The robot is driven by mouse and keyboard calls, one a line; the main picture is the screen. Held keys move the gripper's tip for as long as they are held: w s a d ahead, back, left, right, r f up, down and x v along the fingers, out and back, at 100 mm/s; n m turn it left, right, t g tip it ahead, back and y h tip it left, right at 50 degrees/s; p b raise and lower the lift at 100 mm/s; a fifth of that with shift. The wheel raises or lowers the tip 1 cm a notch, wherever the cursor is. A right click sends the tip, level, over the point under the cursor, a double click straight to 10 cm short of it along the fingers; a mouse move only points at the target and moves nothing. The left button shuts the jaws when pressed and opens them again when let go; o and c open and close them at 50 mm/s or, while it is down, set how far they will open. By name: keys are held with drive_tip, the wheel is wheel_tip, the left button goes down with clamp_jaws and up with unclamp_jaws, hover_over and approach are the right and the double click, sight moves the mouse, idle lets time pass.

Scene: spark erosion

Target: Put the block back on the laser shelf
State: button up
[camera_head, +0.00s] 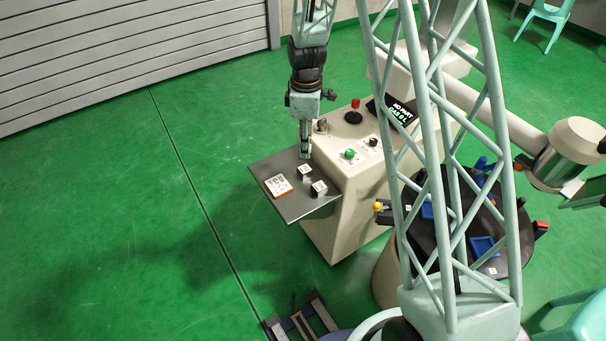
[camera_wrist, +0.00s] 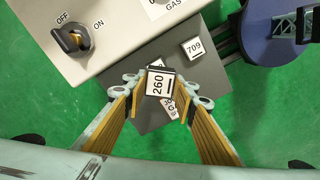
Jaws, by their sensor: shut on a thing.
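My gripper (camera_head: 305,157) points down over the dark grey shelf (camera_head: 297,209) on the side of the beige machine. In the wrist view, my gripper (camera_wrist: 159,98) is shut on a small dark block with a white label reading 260 (camera_wrist: 160,83). The same block (camera_head: 305,171) shows just below the fingers in the head view. It is at or just above the shelf; I cannot tell if it touches. A second block, labelled 709 (camera_wrist: 193,47), sits on the shelf nearer the machine, also visible in the head view (camera_head: 319,188).
An orange-edged white card (camera_head: 277,185) lies at the shelf's outer end, partly hidden under my gripper in the wrist view. The machine (camera_head: 340,213) has an OFF/ON knob (camera_wrist: 70,40), a green button (camera_head: 350,153) and a red-topped lever (camera_head: 354,112). A dark round table with blue trays (camera_head: 483,246) stands right.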

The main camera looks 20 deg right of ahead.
drive_tip(key=shift+s+a+f+n+p, duration=0.15)
drive_tip(key=shift+s+a+f+n, duration=0.1)
drive_tip(key=shift+s+f+n, duration=0.9)
drive_tip(key=shift+s+a+f+n+p, duration=0.25)
drive_tip(key=shift+s+f+n, duration=0.65)
drive_tip(key=shift+n, duration=0.5)
drive_tip(key=shift+s+a+f+n+p, duration=0.1)
drive_tip(key=shift+s+a+f+n, duration=0.15)
drive_tip(key=shift+s+f+n, duration=0.8)
drive_tip(key=shift+r, duration=0.15)
drive_tip(key=b, duration=0.1)
hover_over(291, 159)
drive_tip(key=shift+s+a+f, duration=0.1)
drive_tip(key=shift+f, duration=0.65)
drive_tip(key=shift+f, duration=0.1)
drive_tip(key=shift+f+b, duration=0.4)
drive_tip(key=shift+f, duration=1.25)
drive_tip(key=shift+f, duration=0.15)
drive_tip(key=o, duration=1.2)
drive_tip(key=shift+c, duration=0.2)
